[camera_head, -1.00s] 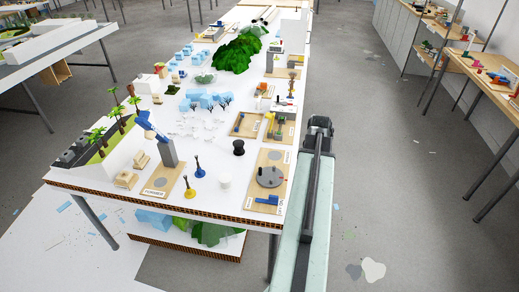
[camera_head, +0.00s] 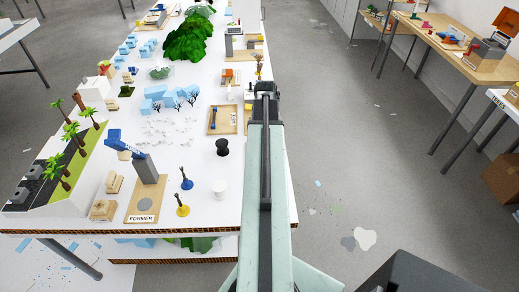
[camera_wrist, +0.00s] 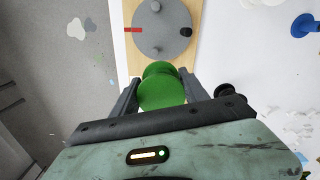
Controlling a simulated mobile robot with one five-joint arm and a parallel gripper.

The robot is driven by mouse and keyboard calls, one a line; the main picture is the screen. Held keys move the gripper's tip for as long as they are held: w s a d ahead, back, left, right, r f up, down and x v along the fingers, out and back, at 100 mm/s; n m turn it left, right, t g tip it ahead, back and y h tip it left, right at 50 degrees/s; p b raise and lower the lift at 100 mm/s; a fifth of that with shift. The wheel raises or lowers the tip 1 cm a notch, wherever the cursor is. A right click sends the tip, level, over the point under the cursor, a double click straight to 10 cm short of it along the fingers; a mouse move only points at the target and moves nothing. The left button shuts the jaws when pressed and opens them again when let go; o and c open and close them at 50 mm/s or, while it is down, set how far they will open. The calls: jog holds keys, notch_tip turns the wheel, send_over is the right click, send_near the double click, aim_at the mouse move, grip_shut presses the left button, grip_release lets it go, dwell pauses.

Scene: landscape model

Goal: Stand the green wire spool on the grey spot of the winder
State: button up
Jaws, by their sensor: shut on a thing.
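The green wire spool (camera_wrist: 162,92) is between the two fingers of my gripper (camera_wrist: 160,84) in the wrist view. My gripper is shut on it. Just beyond it in that view is a wooden board with a large grey disc (camera_wrist: 160,35), which looks like the winder. A red piece (camera_wrist: 132,30) lies at the disc's left edge and a dark knob (camera_wrist: 185,32) at its right. The spool overlaps the board's near part in the picture; its height above it cannot be told. In the head view my arm covers the winder and the spool.
On the white table stand a black spool (camera_head: 222,147), a white spool (camera_head: 219,189), a blue stand (camera_head: 186,180) and a yellow stand (camera_head: 182,206). A board marked FORMER (camera_head: 145,205) carries a grey post and blue arm.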

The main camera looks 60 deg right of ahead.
jog(key=w+d, duration=0.5)
jog(key=d, duration=0.2)
notch_tip(320, 180, down, 10)
jog(key=b, duration=1)
jog(key=shift+s+a+r, duration=0.1)
jog(key=shift+a+r, duration=0.05)
jog(key=shift+r, duration=0.25)
jog(key=shift+f, duration=0.25)
jog(key=o, duration=1.4)
jog(key=shift+r, duration=0.1)
notch_tip(320, 180, up, 12)
jog(key=p, duration=1.2)
jog(key=shift+r+p, duration=0.25)
jog(key=shift+p, duration=0.1)
